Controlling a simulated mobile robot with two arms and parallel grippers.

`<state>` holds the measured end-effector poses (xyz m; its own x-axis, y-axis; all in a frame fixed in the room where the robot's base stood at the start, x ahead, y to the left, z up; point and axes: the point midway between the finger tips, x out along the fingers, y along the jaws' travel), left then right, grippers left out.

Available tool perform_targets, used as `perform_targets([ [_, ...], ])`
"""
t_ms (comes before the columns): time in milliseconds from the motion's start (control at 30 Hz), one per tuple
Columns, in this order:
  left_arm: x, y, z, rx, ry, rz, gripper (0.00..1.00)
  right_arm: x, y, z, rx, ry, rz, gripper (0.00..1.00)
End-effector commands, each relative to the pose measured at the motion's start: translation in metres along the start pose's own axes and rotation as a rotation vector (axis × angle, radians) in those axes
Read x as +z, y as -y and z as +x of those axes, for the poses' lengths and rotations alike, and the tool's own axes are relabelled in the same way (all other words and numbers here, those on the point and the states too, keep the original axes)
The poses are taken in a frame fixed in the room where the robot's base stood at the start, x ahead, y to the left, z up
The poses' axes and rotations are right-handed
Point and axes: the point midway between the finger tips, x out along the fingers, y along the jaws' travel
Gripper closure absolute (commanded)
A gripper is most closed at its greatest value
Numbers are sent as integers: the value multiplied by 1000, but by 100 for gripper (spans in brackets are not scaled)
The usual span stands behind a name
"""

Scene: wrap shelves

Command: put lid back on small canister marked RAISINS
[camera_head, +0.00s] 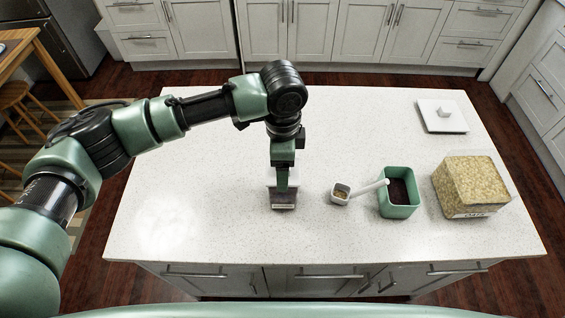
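A small green square canister (399,204) stands open on the counter, with dark contents inside. No RAISINS marking is readable on it. A white square lid (442,123) with a knob lies apart, at the back right of the counter. My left gripper (283,190) points down over the middle of the counter, left of the canister. A pale and grey shape (284,205) shows at its tip; I cannot tell whether this is a held object or part of the gripper. My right gripper is not in view.
A white scoop (341,194) with brownish contents lies left of the canister, its handle reaching the canister's rim. A large tan container (469,184), its front label apparently OATS, stands to the right. The white counter (340,125) is clear at the back and left.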

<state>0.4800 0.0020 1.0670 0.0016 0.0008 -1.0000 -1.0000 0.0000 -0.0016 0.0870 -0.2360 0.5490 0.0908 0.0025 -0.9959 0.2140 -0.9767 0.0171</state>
Motion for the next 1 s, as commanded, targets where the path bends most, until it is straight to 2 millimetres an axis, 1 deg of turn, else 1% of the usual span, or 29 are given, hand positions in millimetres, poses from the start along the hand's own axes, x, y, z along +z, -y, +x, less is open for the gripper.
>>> perform_targets([
  [267, 0, 0, 0, 0, 0, 0, 67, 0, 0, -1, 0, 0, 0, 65],
  [533, 0, 0, 3, 1, -1, -1, 67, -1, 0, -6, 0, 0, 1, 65],
  [867, 0, 0, 5, 0, -1, 0, 67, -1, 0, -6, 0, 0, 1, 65],
  [900, 0, 0, 5, 0, -1, 0, 21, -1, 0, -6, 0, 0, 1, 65],
  [967, 0, 0, 5, 0, -1, 0, 4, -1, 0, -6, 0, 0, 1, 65],
  [1000, 0, 0, 5, 0, -1, 0, 1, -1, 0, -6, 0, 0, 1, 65],
])
